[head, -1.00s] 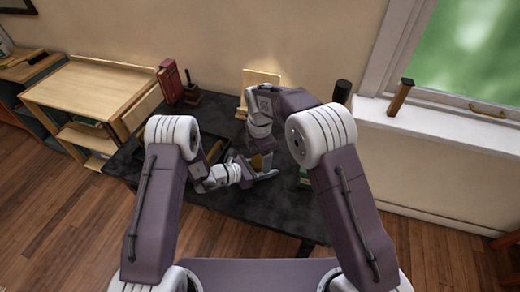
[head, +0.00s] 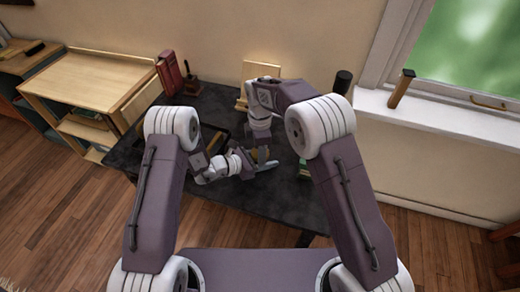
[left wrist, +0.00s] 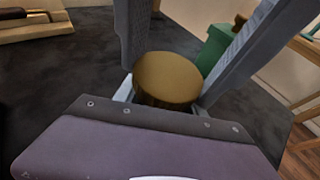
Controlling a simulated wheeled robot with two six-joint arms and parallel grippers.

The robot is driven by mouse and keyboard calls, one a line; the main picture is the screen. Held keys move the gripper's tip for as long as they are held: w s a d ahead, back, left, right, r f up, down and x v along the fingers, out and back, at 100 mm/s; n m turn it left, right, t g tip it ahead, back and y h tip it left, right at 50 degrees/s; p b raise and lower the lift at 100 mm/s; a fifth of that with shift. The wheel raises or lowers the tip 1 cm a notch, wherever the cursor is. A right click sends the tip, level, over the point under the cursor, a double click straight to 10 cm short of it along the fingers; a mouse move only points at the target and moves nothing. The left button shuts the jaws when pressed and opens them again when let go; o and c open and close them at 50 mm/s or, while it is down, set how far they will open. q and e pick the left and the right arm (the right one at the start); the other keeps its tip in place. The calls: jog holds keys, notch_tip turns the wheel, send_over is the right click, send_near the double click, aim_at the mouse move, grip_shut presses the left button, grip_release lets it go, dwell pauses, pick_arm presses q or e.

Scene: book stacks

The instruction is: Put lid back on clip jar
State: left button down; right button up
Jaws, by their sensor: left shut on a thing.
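My left gripper (head: 266,167) is low over the dark table, close beside my right gripper (head: 262,153). In the left wrist view, a round golden-brown piece with a flat top (left wrist: 168,77), which looks like the lid, sits between the two grey fingers. The left gripper is shut on it. My right gripper points down from above, and its fingers are too small and covered to read. I cannot make out the clip jar; it may be hidden by the grippers.
A green object (head: 304,170) stands on the dark table (head: 235,205) right of the grippers, and also shows behind the lid (left wrist: 213,46). Red books (head: 170,74) and a pen holder (head: 192,85) stand at the back left. A black cylinder (head: 343,82) stands at the back right.

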jog(key=o, duration=1.5)
jog(key=shift+o, duration=0.2)
jog(key=shift+r, duration=2.25)
